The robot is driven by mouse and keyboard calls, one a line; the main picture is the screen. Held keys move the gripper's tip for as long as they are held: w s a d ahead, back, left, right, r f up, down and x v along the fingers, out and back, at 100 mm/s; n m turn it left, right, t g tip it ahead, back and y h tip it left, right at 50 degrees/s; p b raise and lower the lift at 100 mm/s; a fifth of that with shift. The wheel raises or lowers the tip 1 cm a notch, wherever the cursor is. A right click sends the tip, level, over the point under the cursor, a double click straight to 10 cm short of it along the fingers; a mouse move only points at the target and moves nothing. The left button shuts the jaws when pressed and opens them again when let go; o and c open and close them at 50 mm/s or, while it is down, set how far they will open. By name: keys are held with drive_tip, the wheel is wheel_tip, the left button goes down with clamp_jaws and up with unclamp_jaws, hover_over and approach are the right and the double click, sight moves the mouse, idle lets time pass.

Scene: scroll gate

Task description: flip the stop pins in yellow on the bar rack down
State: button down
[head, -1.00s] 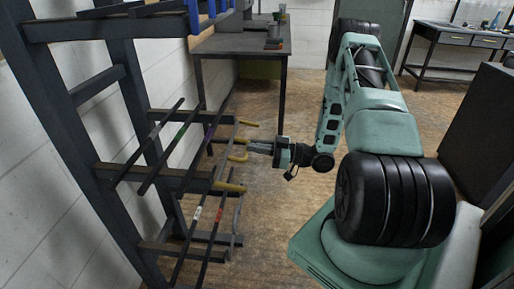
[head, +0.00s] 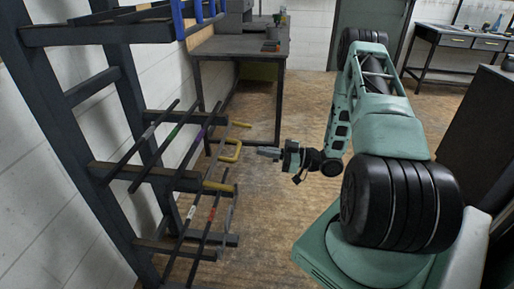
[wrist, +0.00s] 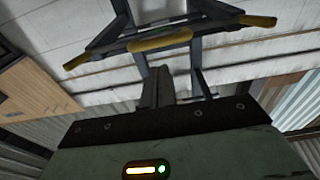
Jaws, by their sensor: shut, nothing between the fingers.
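The dark bar rack (head: 150,176) stands at the left in the head view, with long thin bars lying across its arms. Yellow stop pins show at the arm ends: a far one (head: 241,125), a middle hook-shaped one (head: 239,152) and a near one (head: 218,186). The far and near pins look roughly level along their arms. My gripper (head: 260,152) is shut and empty, just right of the middle pin and apart from it. In the wrist view its closed fingers (wrist: 156,88) point toward the rack, with yellow pins (wrist: 160,40) beyond them.
A dark workbench (head: 238,46) stands behind the rack, and a desk with drawers (head: 455,40) is at the back right. Blue uprights (head: 178,18) rise from the rack's top. The floor right of the rack is open.

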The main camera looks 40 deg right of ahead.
drive_tip(key=shift+s+d+f, duration=0.45)
drive_tip(key=shift+s+f, duration=0.1)
drive_tip(key=shift+f, duration=0.05)
drive_tip(key=shift+s+d+f, duration=0.4)
drive_tip(key=shift+s+f, duration=0.1)
drive_tip(key=shift+f, duration=0.1)
